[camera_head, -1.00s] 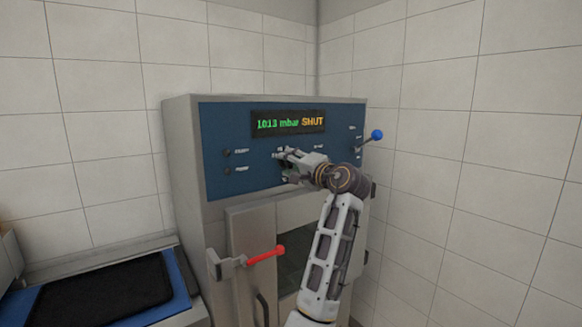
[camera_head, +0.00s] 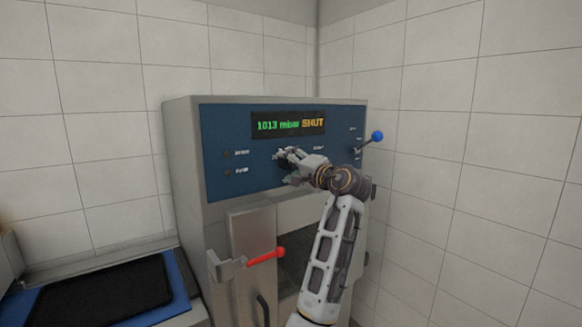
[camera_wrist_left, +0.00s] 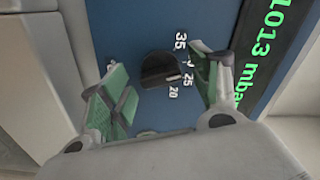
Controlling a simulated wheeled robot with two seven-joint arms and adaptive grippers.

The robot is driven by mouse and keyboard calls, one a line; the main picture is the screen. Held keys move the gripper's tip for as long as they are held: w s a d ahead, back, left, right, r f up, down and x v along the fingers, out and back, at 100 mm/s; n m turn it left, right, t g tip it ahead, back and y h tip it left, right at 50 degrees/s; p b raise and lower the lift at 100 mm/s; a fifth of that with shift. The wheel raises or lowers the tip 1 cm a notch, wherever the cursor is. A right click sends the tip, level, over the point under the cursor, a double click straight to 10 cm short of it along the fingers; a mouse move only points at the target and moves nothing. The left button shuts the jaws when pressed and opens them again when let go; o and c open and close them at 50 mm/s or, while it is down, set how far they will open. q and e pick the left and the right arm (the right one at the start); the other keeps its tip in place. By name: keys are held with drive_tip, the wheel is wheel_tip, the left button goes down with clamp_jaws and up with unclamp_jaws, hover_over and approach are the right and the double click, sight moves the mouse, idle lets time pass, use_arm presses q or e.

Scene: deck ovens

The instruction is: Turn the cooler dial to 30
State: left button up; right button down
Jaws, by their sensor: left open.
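The cooler dial (camera_wrist_left: 160,70) is a black round knob on the blue panel in the left wrist view. Numbers 20, 25 and 35 show around it, and part of the scale is hidden by a finger. Its pale mark appears to point toward 25. My left gripper (camera_wrist_left: 161,76) is open, with one green-padded finger on each side of the dial; I cannot tell whether either touches it. In the head view my left gripper (camera_head: 284,156) is at the panel below the display and covers the dial. My right gripper is not in view.
The display (camera_head: 288,124) reads 1013 mbar SHUT. A blue-knobbed lever (camera_head: 376,136) stands at the panel's right side. A red handle (camera_head: 266,256) sticks out at the door below. A black tray (camera_head: 105,288) lies at lower left. Tiled walls are close behind and at right.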

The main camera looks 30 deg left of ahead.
use_arm(q)
drive_tip(key=v, duration=1.1)
drive_tip(key=shift+s+d, duration=0.15)
drive_tip(key=shift+d, duration=0.2)
idle(0.4)
